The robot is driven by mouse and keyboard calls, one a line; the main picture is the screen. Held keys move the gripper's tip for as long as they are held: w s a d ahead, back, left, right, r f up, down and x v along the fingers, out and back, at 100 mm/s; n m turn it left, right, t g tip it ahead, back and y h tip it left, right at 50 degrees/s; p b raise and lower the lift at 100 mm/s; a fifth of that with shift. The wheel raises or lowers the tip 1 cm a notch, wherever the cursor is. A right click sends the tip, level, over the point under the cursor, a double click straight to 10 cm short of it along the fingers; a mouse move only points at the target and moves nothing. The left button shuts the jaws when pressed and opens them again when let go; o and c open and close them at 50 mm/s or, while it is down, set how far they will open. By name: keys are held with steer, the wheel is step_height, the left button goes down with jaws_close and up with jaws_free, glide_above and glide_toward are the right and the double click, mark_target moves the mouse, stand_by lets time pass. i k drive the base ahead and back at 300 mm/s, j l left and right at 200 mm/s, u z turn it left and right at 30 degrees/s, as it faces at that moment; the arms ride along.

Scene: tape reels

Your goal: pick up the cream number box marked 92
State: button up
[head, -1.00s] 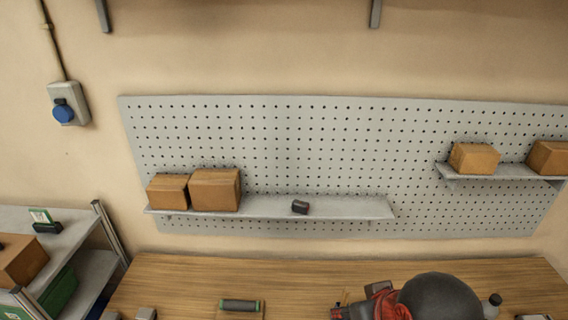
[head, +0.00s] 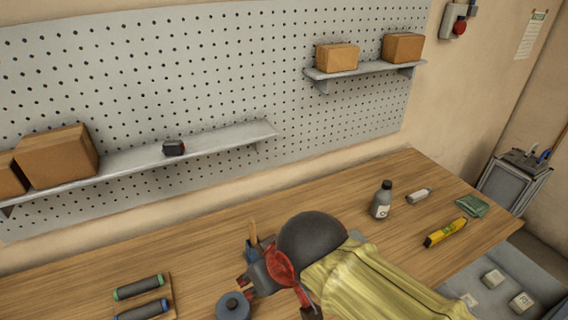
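Two small cream boxes sit at the lower right, on a grey surface below the wooden tabletop's right end. The nearer cream box (head: 521,302) has dark marks on it, too small to read for certain. The other cream box (head: 493,278) is just behind and left of it, with a faint mark. I cannot tell which is marked 92.
On the wooden table (head: 400,220) are a grey bottle (head: 381,202), a small white bottle (head: 419,195), a yellow tool (head: 445,233), a green cloth (head: 472,205) and dark rolls (head: 138,288). Pegboard shelves (head: 200,142) hold cardboard boxes. A grey frame (head: 510,182) stands at right.

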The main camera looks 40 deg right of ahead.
mark_target(492, 279)
steer(key=z, duration=3.2)
